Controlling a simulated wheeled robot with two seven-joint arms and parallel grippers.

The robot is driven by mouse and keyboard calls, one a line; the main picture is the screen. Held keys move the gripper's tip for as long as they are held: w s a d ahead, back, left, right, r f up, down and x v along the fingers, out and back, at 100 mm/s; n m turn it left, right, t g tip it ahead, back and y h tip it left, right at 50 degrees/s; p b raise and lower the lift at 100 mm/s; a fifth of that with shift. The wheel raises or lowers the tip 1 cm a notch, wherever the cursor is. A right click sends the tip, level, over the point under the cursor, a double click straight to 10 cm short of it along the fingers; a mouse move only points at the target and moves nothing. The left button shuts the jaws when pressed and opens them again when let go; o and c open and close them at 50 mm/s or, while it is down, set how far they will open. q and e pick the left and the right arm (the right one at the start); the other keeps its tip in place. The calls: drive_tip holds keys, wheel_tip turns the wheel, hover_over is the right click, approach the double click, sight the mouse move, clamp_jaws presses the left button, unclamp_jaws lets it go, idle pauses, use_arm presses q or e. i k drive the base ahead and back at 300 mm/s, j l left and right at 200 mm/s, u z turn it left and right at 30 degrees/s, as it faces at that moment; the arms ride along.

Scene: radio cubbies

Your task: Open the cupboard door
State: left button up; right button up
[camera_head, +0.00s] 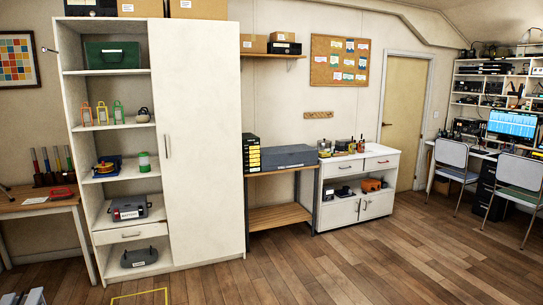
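A tall white cupboard (69,130) stands against the wall at the left of the middle. Its left half is open shelves. Its right half is covered by a tall plain white door (207,150), which is shut. A thin vertical handle (168,147) sits on the door's left edge at mid height. What is behind the door is hidden.
Shelves hold a green case (112,55), lanterns (102,113) and boxes. A yellow floor outline (140,295) lies before the cupboard. A side table (40,208) stands left, a wooden bench (278,217) and low white cabinet (345,210) right. The wooden floor (330,265) is clear.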

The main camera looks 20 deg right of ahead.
sight(195, 63)
drive_tip(key=z, duration=0.2)
drive_tip(key=i+l, duration=0.1)
drive_tip(key=i, duration=0.3)
drive_tip(key=i+l, duration=0.1)
drive_tip(key=i, duration=0.35)
